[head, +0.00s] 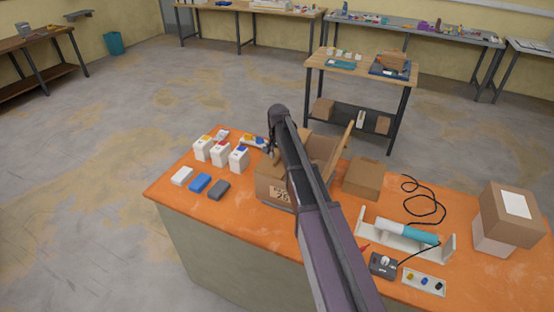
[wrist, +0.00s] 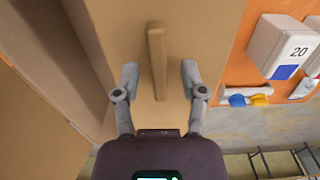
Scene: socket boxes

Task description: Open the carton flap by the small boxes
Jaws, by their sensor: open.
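The open-topped brown carton (head: 275,190) stands on the orange table, partly hidden behind my arm. One flap (head: 341,147) stands raised on its right side in the head view. In the wrist view, the flap by the small boxes (wrist: 215,20) fills the middle, with a narrow tan bar (wrist: 157,60) on it. My gripper (wrist: 160,78) is open, one finger on each side of the bar, with gaps showing on both sides. Contact with the flap cannot be told. The white small boxes (head: 220,153) stand left of the carton; one marked 20 (wrist: 283,46) shows right of the flap.
White, blue and grey blocks (head: 200,183) lie in front of the small boxes. A closed brown box (head: 364,178) sits right of the carton. Further right are a teal-handled tool (head: 405,233) on a stand, a black cable (head: 425,205) and stacked boxes (head: 510,215).

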